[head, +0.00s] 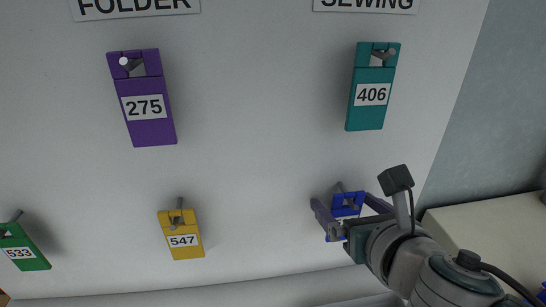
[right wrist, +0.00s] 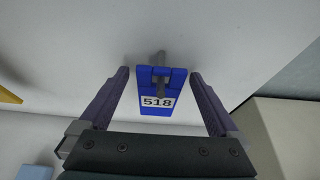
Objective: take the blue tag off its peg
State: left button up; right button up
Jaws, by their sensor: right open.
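The blue tag (head: 347,201) hangs on a grey peg (head: 340,186) at the lower right of the white board, partly hidden by my right gripper in the head view. In the right wrist view the blue tag (right wrist: 158,103) shows the label 518, and its peg (right wrist: 160,60) passes through the slot at its top. My right gripper (head: 342,204) is open, with one finger on each side of the tag. In the right wrist view the fingers (right wrist: 158,80) stand apart from it, with gaps on both sides. My left gripper is in neither view.
A purple tag 275 (head: 150,125), a teal tag 406 (head: 366,115), a yellow tag 547 (head: 186,252) and a green tag 533 (head: 30,264) hang on other pegs. A pale box-like surface (head: 485,230) stands right of the board. The board around the blue tag is clear.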

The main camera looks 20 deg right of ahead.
jog(key=c, duration=1.4)
jog(key=shift+r+p, duration=0.5)
jog(key=shift+p, duration=0.05)
jog(key=shift+s, duration=0.1)
jog(key=shift+s+a, duration=0.35)
jog(key=shift+s, duration=1.1)
jog(key=shift+s+a, duration=0.35)
jog(key=shift+s, duration=1.05)
jog(key=shift+s+a, duration=0.35)
jog(key=shift+s, duration=1.1)
jog(key=shift+w, duration=0.1)
